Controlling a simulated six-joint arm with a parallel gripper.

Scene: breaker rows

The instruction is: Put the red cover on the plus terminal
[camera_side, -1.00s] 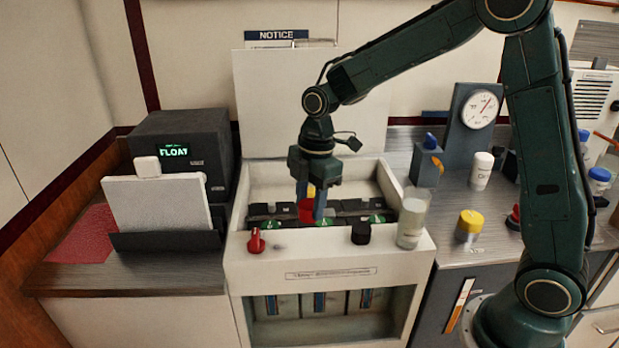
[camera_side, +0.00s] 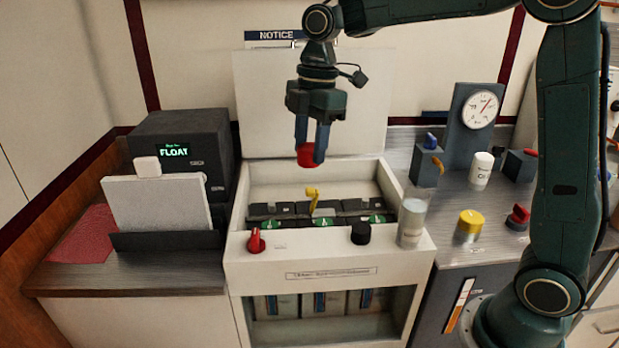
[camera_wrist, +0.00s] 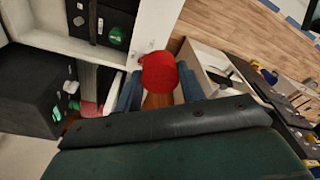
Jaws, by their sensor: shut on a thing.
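My gripper (camera_side: 311,158) is shut on the red cover (camera_side: 305,156), a small red cap, and holds it in the air above the open white cabinet (camera_side: 333,270). In the wrist view the red cover (camera_wrist: 158,72) sits between the two blue fingers of my gripper (camera_wrist: 159,85). Below it in the side view, a row of black units (camera_side: 290,209) with green round marks lies in the cabinet. A yellow upright piece (camera_side: 313,197) stands at the middle unit, apart from the cover. No plus mark is readable, so I cannot tell which part is the plus terminal.
A red knob (camera_side: 256,241) and black knob (camera_side: 361,234) are on the cabinet's front ledge, near a clear cup (camera_side: 411,222). The raised white lid (camera_side: 350,105) stands behind. A yellow-capped jar (camera_side: 469,224) and gauge (camera_side: 480,109) are right; a FLOAT display box (camera_side: 183,140) is left.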

